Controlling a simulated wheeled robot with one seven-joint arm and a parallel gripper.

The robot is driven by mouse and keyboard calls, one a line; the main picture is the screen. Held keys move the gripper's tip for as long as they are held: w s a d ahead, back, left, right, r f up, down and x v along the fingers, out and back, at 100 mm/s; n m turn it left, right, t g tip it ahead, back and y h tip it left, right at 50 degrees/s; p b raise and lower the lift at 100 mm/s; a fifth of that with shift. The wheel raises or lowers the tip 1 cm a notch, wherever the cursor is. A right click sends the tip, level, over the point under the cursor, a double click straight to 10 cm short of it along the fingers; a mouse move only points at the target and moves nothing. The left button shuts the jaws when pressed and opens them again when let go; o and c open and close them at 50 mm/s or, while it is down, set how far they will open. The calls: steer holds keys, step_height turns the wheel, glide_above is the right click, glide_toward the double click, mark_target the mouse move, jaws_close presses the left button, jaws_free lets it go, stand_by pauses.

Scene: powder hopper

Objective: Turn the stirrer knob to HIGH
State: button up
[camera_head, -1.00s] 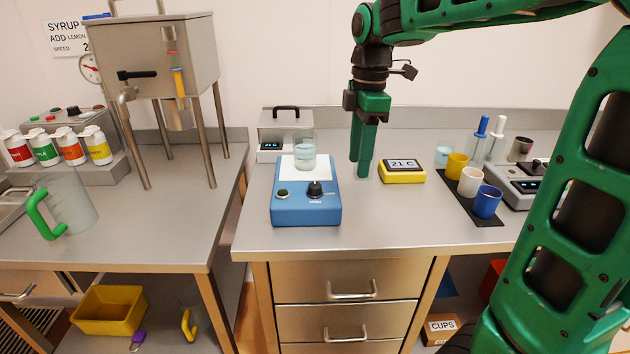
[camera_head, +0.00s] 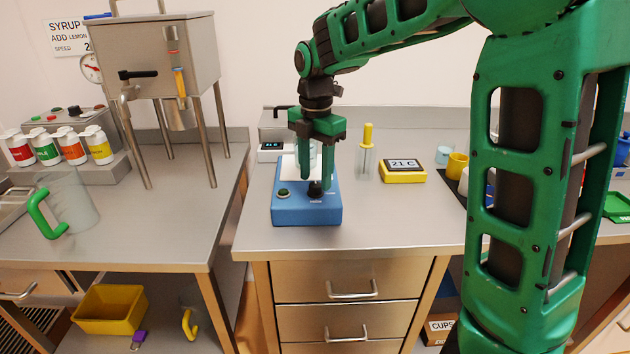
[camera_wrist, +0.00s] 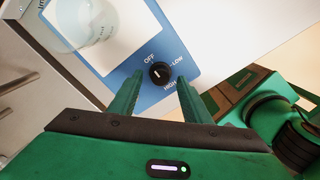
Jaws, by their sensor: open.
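The blue stirrer (camera_head: 292,212) stands on the steel bench, and its front panel also shows in the wrist view (camera_wrist: 180,42). Its black knob (camera_wrist: 159,73) has OFF, LOW and HIGH printed around it. A small pale mark on the knob seems to face the OFF side. In the head view the knob (camera_head: 315,190) is partly behind my fingers. My gripper (camera_head: 316,182) is open and points down over the stirrer's front. In the wrist view its fingertips (camera_wrist: 160,79) lie on either side of the knob; I cannot tell whether they touch it.
A clear beaker (camera_wrist: 82,22) stands on the stirrer's white plate, close behind my fingers. A green button (camera_head: 283,193) is left of the knob. The yellow thermometer display (camera_head: 402,177) and a yellow-topped bottle (camera_head: 366,160) stand to the right. The bench front is clear.

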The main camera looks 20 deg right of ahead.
steer(key=shift+f, duration=1.1)
steer(key=c, duration=1)
steer(key=shift+d, duration=0.2)
steer(key=shift+c, duration=0.2)
steer(key=shift+a, duration=0.1)
